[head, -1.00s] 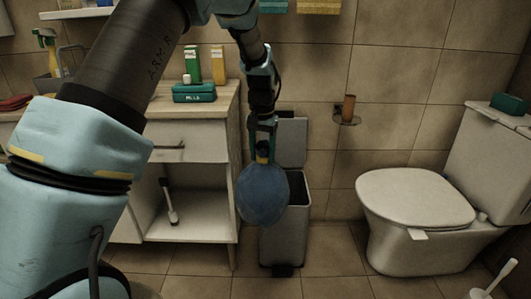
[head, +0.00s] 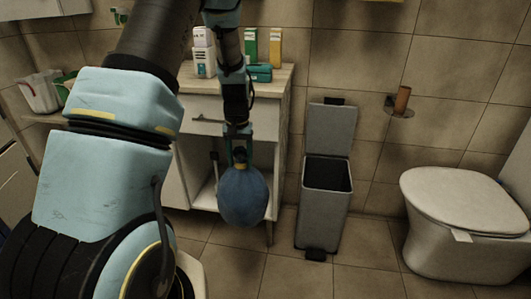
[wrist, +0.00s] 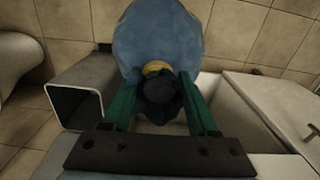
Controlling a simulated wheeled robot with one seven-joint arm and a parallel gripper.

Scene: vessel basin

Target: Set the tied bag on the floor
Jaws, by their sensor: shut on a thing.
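The tied bag (head: 243,197) is blue and round, with a yellow tie at its neck. My gripper (head: 238,150) is shut on the bag's gathered neck, and the bag hangs below it in front of the cabinet's open shelf. In the wrist view the bag (wrist: 158,40) lies beyond the two green fingers, with its dark knotted top (wrist: 160,96) between them. The bag looks clear of the floor (head: 285,268). The gap under it is hard to judge.
A grey pedal bin (head: 323,215) with its lid raised stands right of the bag. A white cabinet (head: 196,148) is behind the bag. A toilet (head: 462,225) stands at the right. Tiled floor is bare between bin and toilet.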

